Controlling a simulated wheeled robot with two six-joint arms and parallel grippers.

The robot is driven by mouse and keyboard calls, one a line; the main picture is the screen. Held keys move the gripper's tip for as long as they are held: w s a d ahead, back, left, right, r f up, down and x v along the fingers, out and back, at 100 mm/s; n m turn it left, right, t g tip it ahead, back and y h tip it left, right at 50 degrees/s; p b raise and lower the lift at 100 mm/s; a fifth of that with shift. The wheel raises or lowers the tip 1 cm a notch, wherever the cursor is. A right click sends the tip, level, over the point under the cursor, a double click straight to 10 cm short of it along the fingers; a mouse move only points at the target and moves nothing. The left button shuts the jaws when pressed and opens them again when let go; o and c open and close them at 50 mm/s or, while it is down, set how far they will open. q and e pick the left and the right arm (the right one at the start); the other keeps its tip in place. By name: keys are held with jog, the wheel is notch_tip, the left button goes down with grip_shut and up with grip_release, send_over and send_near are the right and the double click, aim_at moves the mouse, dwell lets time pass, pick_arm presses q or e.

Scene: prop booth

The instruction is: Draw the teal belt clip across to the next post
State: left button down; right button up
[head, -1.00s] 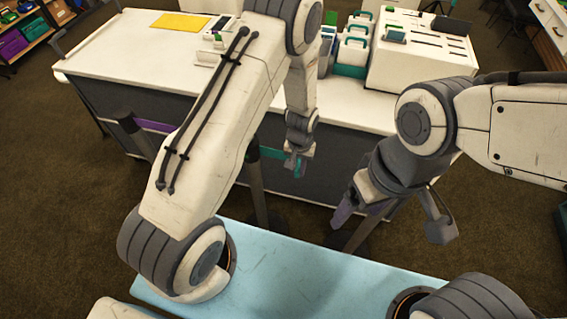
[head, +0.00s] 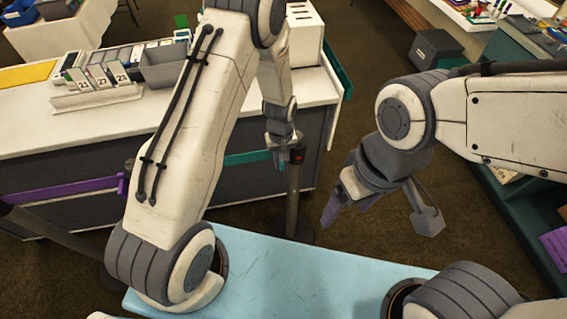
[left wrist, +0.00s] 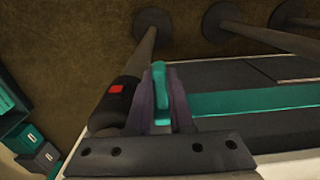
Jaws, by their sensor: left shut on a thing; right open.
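My left gripper (head: 279,157) is shut on the teal belt clip (left wrist: 160,82), which shows between its fingers in the left wrist view. The teal belt (head: 247,158) runs out from the clip to the left along the counter front; it also shows as a band in the left wrist view (left wrist: 255,100). A dark post (head: 294,190) with a red mark on its head stands just right of the left gripper. In the left wrist view the post (left wrist: 127,85) is close beside the fingers; I cannot tell if they touch. My right gripper (head: 380,212) is open and empty.
A white-topped counter (head: 190,125) stands behind the belt. A purple belt (head: 70,190) crosses the left side, with a tilted-looking dark post (head: 55,238) in front. Dark green shelving (head: 520,215) is at the right. Brown floor lies open beyond the red-marked post.

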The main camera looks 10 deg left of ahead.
pick_arm(q)
jog(key=shift+d, duration=0.15)
jog(key=c, duration=0.8)
grip_release()
jog(key=shift+w, duration=0.1)
jog(key=shift+r, duration=0.1)
notch_tip(320, 180, up, 10)
jog(key=shift+f+b, duration=0.15)
jog(key=shift+b, duration=0.65)
jog(key=shift+r, duration=0.35)
